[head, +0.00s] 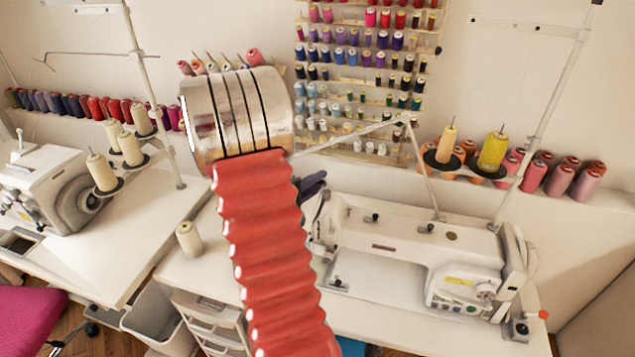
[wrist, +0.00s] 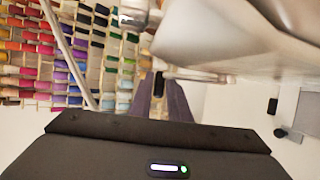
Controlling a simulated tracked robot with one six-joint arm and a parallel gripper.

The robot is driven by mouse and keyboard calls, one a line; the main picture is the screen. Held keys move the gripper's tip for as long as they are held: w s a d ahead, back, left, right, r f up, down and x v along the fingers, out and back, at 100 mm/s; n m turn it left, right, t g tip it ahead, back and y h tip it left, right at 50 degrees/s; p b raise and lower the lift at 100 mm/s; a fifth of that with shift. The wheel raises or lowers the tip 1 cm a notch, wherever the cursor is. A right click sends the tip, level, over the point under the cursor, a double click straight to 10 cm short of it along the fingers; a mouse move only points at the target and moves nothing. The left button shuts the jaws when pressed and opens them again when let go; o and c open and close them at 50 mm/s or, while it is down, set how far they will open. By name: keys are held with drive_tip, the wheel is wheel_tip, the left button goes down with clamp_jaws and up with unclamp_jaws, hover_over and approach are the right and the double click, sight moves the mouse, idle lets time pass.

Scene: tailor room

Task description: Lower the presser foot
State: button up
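The white sewing machine (head: 395,235) stands on the table at the right in the head view. Its needle end is at the left, beside my red arm, with a metal plate (head: 338,287) below it. The presser foot is too small and too hidden to make out. In the wrist view, a large pale blurred body, likely the machine (wrist: 235,40), fills the upper right. My gripper (wrist: 158,78) shows there as dark, narrow fingers above its black housing, with no object visible in it. In the head view, dark fingers show just right of my arm, near the machine's left end.
A wall rack of thread spools (head: 365,75) is behind the machine. A thread stand (head: 470,170) with yellow cones rises behind the machine's right side. A second machine (head: 50,190) is on the left table. A lone cone (head: 188,239) stands left of my arm.

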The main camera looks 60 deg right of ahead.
clamp_jaws()
